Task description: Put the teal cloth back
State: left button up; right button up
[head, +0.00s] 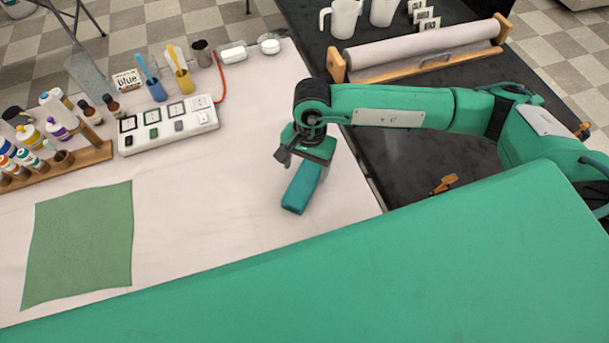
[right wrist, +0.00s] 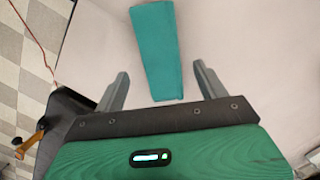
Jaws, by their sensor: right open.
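The teal cloth (head: 299,194) is a folded, narrow block lying on the pale table cover, right of the middle of the table. In the right wrist view the teal cloth (right wrist: 156,50) lies between and beyond the two fingers. My right gripper (head: 311,158) is over the cloth's far end in the head view and hides that end. In the right wrist view my right gripper (right wrist: 157,82) is open, with bare table beside the cloth on both sides. I cannot tell how high the fingers are above the table. My left gripper is not in view.
A flat green sheet (head: 82,245) lies at the left. A white tray (head: 168,125) with several small squares, brush cups, a wooden bottle rack (head: 62,168) and bottles stand behind it. A paper roll (head: 424,47) is on the dark table at the back right. The table's middle is clear.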

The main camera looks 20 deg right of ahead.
aim_at(307, 173)
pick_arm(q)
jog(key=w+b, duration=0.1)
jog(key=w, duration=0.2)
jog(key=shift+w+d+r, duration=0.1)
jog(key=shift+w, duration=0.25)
pick_arm(e)
notch_tip(307, 173, up, 8)
jog(key=shift+w+d+f, duration=0.25)
jog(key=shift+w+d, duration=0.1)
jog(key=shift+w, duration=0.05)
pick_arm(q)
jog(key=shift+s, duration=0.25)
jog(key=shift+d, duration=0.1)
